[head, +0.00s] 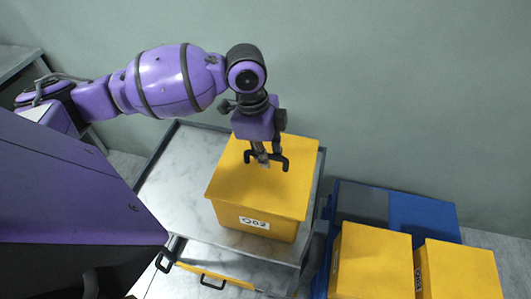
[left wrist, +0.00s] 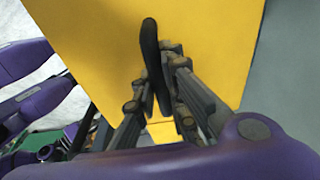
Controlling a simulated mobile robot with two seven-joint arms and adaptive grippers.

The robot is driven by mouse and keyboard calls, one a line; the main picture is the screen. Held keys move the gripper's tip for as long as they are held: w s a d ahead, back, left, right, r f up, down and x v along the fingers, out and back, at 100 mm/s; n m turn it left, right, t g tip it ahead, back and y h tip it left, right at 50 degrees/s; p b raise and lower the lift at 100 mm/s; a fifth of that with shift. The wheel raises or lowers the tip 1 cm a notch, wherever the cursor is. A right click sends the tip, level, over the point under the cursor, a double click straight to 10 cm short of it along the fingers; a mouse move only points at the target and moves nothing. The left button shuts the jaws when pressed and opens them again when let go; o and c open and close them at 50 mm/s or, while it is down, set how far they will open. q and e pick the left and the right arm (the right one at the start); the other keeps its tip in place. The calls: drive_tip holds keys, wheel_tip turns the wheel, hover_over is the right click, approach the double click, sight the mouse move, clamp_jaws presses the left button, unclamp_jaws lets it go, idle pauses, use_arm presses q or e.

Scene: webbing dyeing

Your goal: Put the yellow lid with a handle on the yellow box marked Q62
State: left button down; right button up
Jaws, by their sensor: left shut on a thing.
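The yellow lid (head: 262,185) lies over the top of a yellow box (head: 272,226) on the grey cart. The box has a white label on its front; it starts with Q6, and its last digit is hard to read. My left gripper (head: 263,161) points down over the lid and is shut on its black handle (head: 284,163). In the left wrist view the fingers (left wrist: 163,98) close around the dark handle (left wrist: 149,50) above the yellow lid surface (left wrist: 215,40). The lid looks level and close to the box rim; a small gap cannot be ruled out. My right gripper is not in view.
The grey cart top (head: 185,178) is bare left of the box. A yellow piece with a black handle (head: 213,284) shows on the cart's lower level. A wall is behind.

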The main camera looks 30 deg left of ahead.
use_arm(q)
drive_tip(key=shift+f, duration=0.15)
drive_tip(key=c, duration=1.7)
unclamp_jaws()
